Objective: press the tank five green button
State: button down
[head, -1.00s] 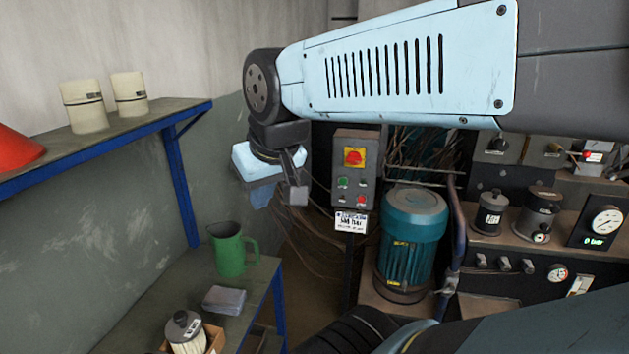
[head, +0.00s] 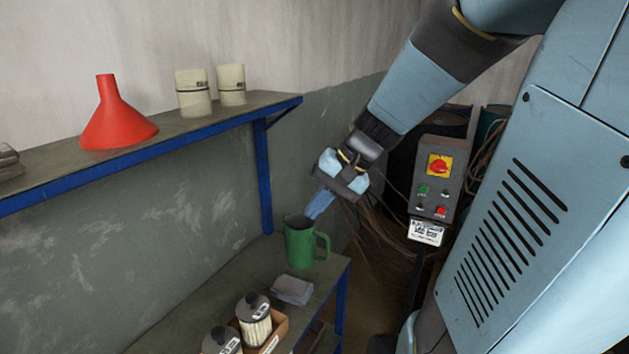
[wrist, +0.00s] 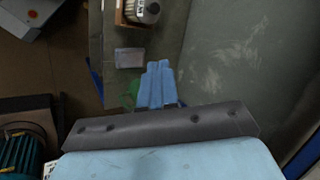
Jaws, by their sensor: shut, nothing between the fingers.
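A grey control box (head: 461,160) stands on a post right of centre in the head view. It carries a red knob on a yellow plate (head: 439,165), a green button (head: 423,190), a red button (head: 441,211) and two darker ones. A white label (head: 425,232) hangs under it, its text too small to read. My gripper (head: 316,212) is left of the box, pointing down and left above the green jug (head: 300,246), apart from the buttons. Its blue fingers (wrist: 158,66) are together and empty in the wrist view, partly hiding the jug (wrist: 131,90).
A blue-edged shelf (head: 160,137) at left holds a red funnel (head: 115,125) and two cream canisters. Cables hang between bench and box. A teal motor (wrist: 18,150) shows in the wrist view.

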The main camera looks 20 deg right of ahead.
aim_at(423, 189)
jog(key=w+d+f+m+t+y, duration=0.25)
jog(key=w+d+m+t, duration=0.2)
jog(key=w+d, duration=0.25)
jog(key=w+d+f+m+t+y, duration=0.1)
jog(key=w+d+f+m+t, duration=0.3)
jog(key=w+d+m, duration=0.3)
jog(key=d+f+m+t+h, duration=0.3)
jog(key=d+f+m+h, duration=0.2)
jog(key=d, duration=0.7)
jog(key=s+d+f+m+t+h, duration=0.1)
jog(key=d+f+m+t+h, duration=0.2)
jog(key=d, duration=0.9)
notch_tip(423, 189, down, 3)
jog(key=m+h, duration=0.2)
jog(key=h, duration=0.1)
jog(key=shift+d+r, duration=0.2)
jog(key=shift+w+d+m, duration=0.1)
jog(key=shift+m, duration=0.15)
jog(key=shift+w+d, duration=1.4)
jog(key=shift+d, duration=0.2)
jog(key=shift+w+d, duration=1.4)
jog(key=shift+d, duration=0.2)
jog(key=shift+d, duration=0.1)
jog(key=shift+w+d+r, duration=0.1)
jog(key=shift+w+d, duration=0.1)
jog(key=shift+d, duration=0.05)
